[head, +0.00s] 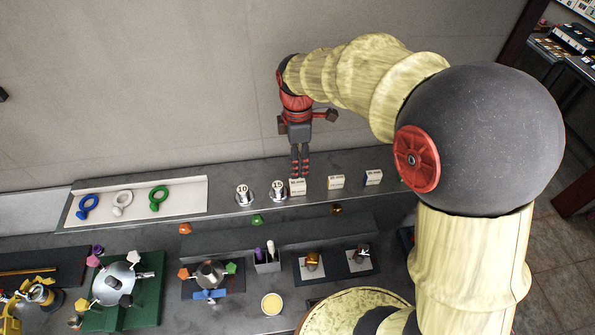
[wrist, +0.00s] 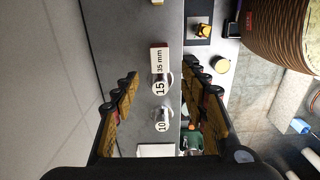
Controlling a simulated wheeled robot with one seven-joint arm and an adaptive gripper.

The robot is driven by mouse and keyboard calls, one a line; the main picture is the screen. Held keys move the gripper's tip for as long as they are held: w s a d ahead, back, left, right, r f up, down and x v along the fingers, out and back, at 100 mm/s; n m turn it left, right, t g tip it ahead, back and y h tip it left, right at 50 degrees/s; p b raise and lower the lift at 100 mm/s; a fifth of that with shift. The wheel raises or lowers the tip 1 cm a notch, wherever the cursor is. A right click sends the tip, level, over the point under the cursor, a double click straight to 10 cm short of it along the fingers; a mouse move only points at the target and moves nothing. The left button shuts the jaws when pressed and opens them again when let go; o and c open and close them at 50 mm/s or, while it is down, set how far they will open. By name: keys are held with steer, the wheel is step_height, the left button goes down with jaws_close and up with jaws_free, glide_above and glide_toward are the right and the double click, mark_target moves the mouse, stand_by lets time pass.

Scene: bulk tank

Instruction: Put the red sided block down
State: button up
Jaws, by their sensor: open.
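The red sided block (wrist: 161,60) is white on the face marked "35 mm", with a red edge showing in the wrist view. In the head view, the white block (head: 297,187) rests on the grey ledge (head: 222,206), beside the round weight marked 15 (head: 278,191). My gripper (head: 300,173) points down over the ledge, with its fingertips at the block's upper back edge in the picture. The wrist view shows my gripper (wrist: 160,75) with its fingers spread wide and nothing held between them. I cannot tell the exact height of the fingertips above the block.
A weight marked 10 (head: 242,195) stands left of the 15. Two more white-topped blocks, one in the middle (head: 336,182) and one at right (head: 373,178), stand along the ledge. A white board (head: 186,194) with coloured rings lies at left. The wall rises behind.

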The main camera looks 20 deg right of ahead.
steer(key=s+r+m+t, duration=0.2)
steer(key=s+r+m, duration=0.4)
steer(key=s+m, duration=0.2)
steer(key=s+r+m+t, duration=0.3)
steer(key=s+r+m, duration=0.3)
steer(key=s, duration=0.6)
steer(key=shift+s+r+m+t, duration=0.15)
steer(key=shift+s+m+t, duration=0.15)
steer(key=shift+m, duration=0.6)
